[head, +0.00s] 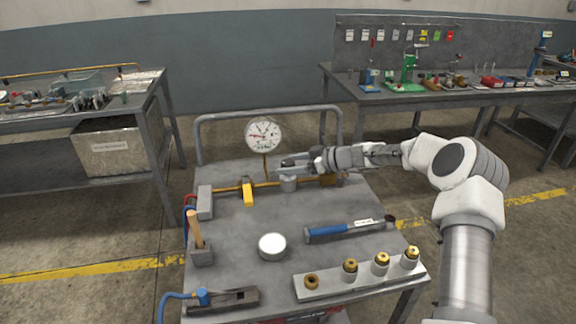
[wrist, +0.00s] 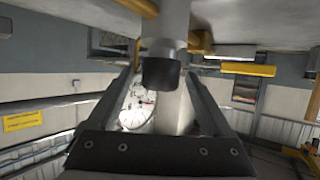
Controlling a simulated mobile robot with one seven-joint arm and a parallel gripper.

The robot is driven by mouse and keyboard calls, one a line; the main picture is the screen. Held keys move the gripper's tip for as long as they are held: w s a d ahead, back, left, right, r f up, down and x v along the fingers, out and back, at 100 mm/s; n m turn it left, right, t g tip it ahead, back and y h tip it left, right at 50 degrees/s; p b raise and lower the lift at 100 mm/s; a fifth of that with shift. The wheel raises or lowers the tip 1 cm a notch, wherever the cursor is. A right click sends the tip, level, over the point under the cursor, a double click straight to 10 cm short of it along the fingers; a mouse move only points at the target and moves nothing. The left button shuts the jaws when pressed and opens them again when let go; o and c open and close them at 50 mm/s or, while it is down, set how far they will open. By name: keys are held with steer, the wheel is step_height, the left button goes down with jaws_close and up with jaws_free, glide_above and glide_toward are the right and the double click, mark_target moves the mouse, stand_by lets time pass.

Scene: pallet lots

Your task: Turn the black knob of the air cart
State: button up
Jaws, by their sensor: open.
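The air cart (head: 225,240) has a grey top with a brass pipe, a round gauge and a short grey cylinder (head: 289,184) at the back. In the wrist view, which looks upside down, the black knob (wrist: 161,73) caps the end of that cylinder. My gripper (head: 286,166) is open over the cylinder and hides the knob in the head view. In the wrist view its fingers lie on either side of the knob, with gaps visible; I cannot tell how deep the knob sits between them.
The gauge (head: 264,134) stands close behind my gripper. A yellow valve handle (head: 247,194) is on the pipe to the left. Benches stand at both sides.

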steer(key=shift+w+a+f, duration=0.15)
steer(key=shift+a+f, duration=0.05)
steer(key=shift+a, duration=0.2)
jaws_close()
